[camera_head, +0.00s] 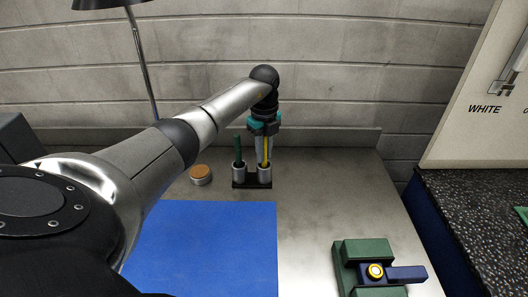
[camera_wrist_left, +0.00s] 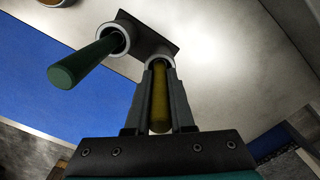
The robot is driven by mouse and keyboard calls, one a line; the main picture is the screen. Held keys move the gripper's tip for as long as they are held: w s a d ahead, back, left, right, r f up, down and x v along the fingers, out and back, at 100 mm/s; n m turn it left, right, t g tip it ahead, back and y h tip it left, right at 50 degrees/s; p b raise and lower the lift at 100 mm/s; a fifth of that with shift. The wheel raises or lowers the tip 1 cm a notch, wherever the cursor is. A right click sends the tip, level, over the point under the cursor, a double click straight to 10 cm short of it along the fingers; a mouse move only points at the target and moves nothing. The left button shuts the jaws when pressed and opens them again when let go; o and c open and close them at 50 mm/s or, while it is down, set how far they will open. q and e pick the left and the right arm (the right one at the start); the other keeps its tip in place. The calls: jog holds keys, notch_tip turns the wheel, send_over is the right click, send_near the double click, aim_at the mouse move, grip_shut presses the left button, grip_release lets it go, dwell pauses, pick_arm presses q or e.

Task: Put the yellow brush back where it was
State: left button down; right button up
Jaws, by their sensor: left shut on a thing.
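The yellow brush (camera_head: 265,152) is upright at the right cup of a dark two-cup holder (camera_head: 251,185). Its lower end meets the cup's mouth and appears to be inside; how deep I cannot tell. My left gripper (camera_head: 263,150) is above that cup, pointing down, shut on the brush's handle. In the left wrist view the yellow handle (camera_wrist_left: 160,105) lies between the two fingers (camera_wrist_left: 160,72), whose tips are close to the cup's rim. A green brush (camera_head: 238,151) stands in the left cup; it also shows in the left wrist view (camera_wrist_left: 86,62). My right gripper is not in view.
A round cork-topped tin (camera_head: 201,175) stands left of the holder. A blue mat (camera_head: 215,245) lies in front. The metal table right of the holder is clear.

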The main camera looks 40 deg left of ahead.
pick_arm(q)
jog(key=c, duration=0.8)
grip_release()
notch_tip(320, 180, up, 12)
jog(key=shift+r, duration=0.1)
